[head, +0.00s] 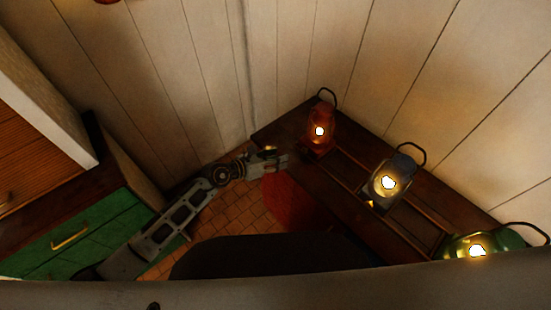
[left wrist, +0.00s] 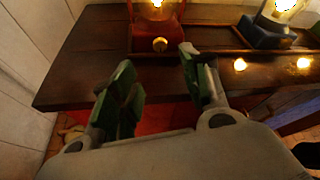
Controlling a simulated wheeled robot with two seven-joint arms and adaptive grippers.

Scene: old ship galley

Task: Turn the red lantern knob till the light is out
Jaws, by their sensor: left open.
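The red lantern (head: 321,129) stands lit at the far left end of the dark wooden bench. Its glowing lower part (left wrist: 155,9) and red base (left wrist: 143,45) show at the top of the left wrist view. A small round brass-coloured knob (left wrist: 160,44) sits on the front of that base. My left gripper (head: 276,160) is at the bench's near edge, just left of and in front of the red lantern. In the wrist view its green-padded fingers (left wrist: 158,66) are apart with nothing between them. The knob lies beyond the fingertips, untouched. My right gripper is not in view.
A grey-blue lantern (head: 389,179) and a green lantern (head: 484,243), both lit, stand farther right on the bench (head: 268,134). A raised rail runs along it. A white plank wall is behind. A green-fronted drawer cabinet (head: 88,240) is at left.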

